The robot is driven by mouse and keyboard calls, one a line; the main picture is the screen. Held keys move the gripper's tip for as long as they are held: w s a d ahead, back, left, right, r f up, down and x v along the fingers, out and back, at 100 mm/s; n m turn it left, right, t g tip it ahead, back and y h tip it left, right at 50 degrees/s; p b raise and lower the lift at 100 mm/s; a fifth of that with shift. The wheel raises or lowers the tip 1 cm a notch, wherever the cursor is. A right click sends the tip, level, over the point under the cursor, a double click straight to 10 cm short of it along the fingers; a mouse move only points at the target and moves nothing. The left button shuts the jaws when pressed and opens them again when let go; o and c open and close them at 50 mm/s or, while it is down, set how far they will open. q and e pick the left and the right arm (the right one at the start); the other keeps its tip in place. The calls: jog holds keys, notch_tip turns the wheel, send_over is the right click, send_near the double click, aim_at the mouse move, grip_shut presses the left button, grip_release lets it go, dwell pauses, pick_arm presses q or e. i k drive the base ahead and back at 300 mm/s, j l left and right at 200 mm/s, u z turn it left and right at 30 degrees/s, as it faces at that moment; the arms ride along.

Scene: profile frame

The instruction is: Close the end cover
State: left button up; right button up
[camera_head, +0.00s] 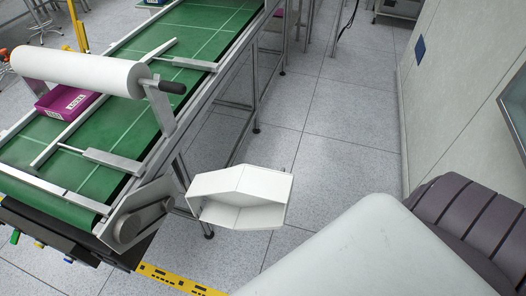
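A white angular, open-sided shell (240,197) sits low at the right end of the conveyor frame, beside its metal side plate. It looks like the end cover, but I cannot be sure. Its hollow inside shows, and how it joins the frame is not clear. The metal side plate (140,216) with a round hub stands just left of it. Neither of my grippers shows in this view, and only pale and dark ribbed parts of my own body fill the lower right.
A green conveyor belt (95,180) runs from lower left to the back. A white roll (80,70) with a black end lies across it above a purple bin (66,101). Yellow tape (180,281) marks the floor. Open tiled floor (330,140) lies between conveyor and wall (460,100).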

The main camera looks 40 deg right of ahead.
aim_at(244, 196)
jog(key=l+u, duration=0.35)
jog(key=l, duration=0.2)
jog(key=l+u, duration=0.35)
jog(key=l, duration=0.2)
jog(key=l+u, duration=0.35)
jog(key=l, duration=0.2)
jog(key=l+u, duration=0.3)
jog(key=l, duration=0.3)
jog(key=l+u, duration=0.35)
jog(key=l, duration=0.3)
jog(key=k+l+u, duration=0.15)
jog(key=l+u, duration=0.15)
jog(key=l, duration=0.3)
jog(key=l+u, duration=0.65)
jog(key=u, duration=0.15)
